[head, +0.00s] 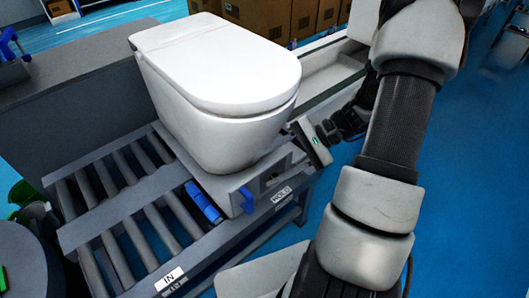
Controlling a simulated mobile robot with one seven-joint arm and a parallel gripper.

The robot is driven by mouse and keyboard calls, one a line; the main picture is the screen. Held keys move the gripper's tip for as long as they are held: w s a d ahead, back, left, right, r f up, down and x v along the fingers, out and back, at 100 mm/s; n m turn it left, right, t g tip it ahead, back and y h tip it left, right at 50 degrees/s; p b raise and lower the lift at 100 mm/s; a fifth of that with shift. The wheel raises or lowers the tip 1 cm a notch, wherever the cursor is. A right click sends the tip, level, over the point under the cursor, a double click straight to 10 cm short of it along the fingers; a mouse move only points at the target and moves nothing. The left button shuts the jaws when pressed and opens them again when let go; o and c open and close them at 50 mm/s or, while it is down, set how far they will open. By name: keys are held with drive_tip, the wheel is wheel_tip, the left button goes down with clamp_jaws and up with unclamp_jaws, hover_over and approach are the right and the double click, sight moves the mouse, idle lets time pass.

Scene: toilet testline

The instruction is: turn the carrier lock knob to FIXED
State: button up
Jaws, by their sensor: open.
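The white toilet (215,90) sits lid down on a grey carrier (228,186) on the roller line. The carrier's right face has a dark square recess or panel (272,173). A small blue lever-like part (247,200) sticks out at the carrier's front corner; I cannot tell whether it is the lock knob. No FIXED marking is readable. My gripper (290,130) is open, at the end of my arm, close to the carrier's right side just below the toilet bowl. Its fingers are small and partly hidden, and I cannot tell whether they touch anything.
The frame bears an "IN" label (170,279) and what looks like a "HOLD" label (282,194). Cardboard boxes (285,18) stand behind. Blue floor (470,180) is clear at right.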

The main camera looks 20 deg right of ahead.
drive_tip(key=s+d+f+m+t+h+b, duration=0.1)
drive_tip(key=d+f+m+t+h+b, duration=0.1)
drive_tip(key=d+f+m+t, duration=0.6)
drive_tip(key=s+d+f+m+t+h+b, duration=0.1)
drive_tip(key=d+f+m+t+h+b, duration=0.2)
drive_tip(key=f, duration=0.9)
drive_tip(key=s+d+f+m+t+h+b, duration=0.1)
drive_tip(key=s+d+f+m+t, duration=0.1)
drive_tip(key=d+f+m+t, duration=0.45)
drive_tip(key=w+a+f, duration=0.1)
drive_tip(key=w+a, duration=0.1)
drive_tip(key=w, duration=0.3)
drive_tip(key=w+a+f+g, duration=0.1)
drive_tip(key=w+a, duration=0.2)
drive_tip(key=w, duration=0.3)
drive_tip(key=w+a+b, duration=0.1)
drive_tip(key=w+a, duration=0.2)
drive_tip(key=w, duration=0.3)
drive_tip(key=shift+f+g, duration=0.35)
drive_tip(key=shift+f, duration=0.05)
drive_tip(key=c, duration=1)
drive_tip(key=shift+c, duration=0.2)
